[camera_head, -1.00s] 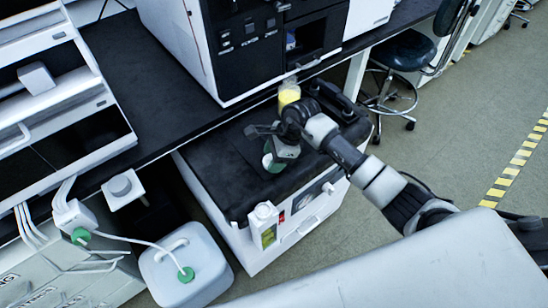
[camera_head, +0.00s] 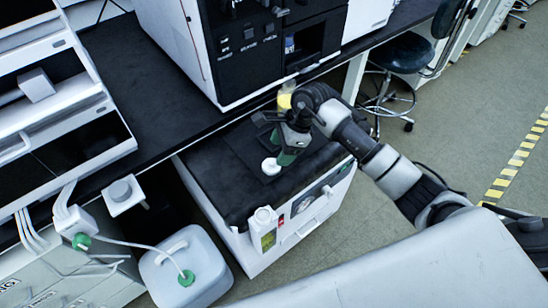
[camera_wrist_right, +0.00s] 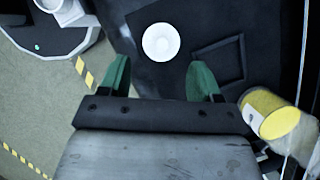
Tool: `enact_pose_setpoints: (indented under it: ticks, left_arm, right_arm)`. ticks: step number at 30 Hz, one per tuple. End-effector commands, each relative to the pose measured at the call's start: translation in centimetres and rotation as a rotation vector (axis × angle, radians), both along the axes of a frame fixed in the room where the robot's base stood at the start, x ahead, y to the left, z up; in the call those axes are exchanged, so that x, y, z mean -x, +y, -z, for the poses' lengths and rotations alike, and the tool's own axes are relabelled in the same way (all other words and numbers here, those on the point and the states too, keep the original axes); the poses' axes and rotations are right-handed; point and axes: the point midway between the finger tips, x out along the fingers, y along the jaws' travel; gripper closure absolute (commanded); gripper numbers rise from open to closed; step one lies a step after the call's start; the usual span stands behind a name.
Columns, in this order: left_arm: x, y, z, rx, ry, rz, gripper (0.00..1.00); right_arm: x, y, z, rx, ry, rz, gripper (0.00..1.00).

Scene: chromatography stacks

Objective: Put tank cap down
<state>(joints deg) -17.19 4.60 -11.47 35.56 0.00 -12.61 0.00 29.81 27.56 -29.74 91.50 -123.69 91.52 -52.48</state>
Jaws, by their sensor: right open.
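The tank cap, a small white round piece (camera_head: 270,166), lies on the black top of the low white cabinet (camera_head: 215,172). In the right wrist view the cap (camera_wrist_right: 161,42) shows as a white disc beyond the fingertips, lying free. My right gripper (camera_head: 287,156) is just to the right of the cap in the head view. Its two green fingers stand apart with nothing between them in the right wrist view (camera_wrist_right: 160,78). My left gripper is out of view.
A bottle with a yellow label (camera_head: 285,100) stands behind my right gripper; it also shows in the right wrist view (camera_wrist_right: 270,113). A white jug (camera_head: 165,275) with a green cap and tube stands on the floor at the left. Bare black top lies left of the cap.

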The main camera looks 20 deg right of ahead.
Motion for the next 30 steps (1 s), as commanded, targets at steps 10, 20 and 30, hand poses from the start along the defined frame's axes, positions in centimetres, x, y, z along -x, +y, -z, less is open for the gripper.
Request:
enact_pose_setpoints:
  ticks: [10,20,30]
  left_arm:
    - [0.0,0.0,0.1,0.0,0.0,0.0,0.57]
    - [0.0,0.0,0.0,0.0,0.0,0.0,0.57]
    - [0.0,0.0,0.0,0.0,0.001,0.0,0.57]
  right_arm:
    - [0.1,-2.1,-5.2,-0.001,-0.005,0.002,0.36]
    - [0.2,-2.2,-5.7,-0.004,-0.004,0.002,0.36]
    - [0.3,-1.5,-5.7,-0.038,-0.01,0.004,0.36]
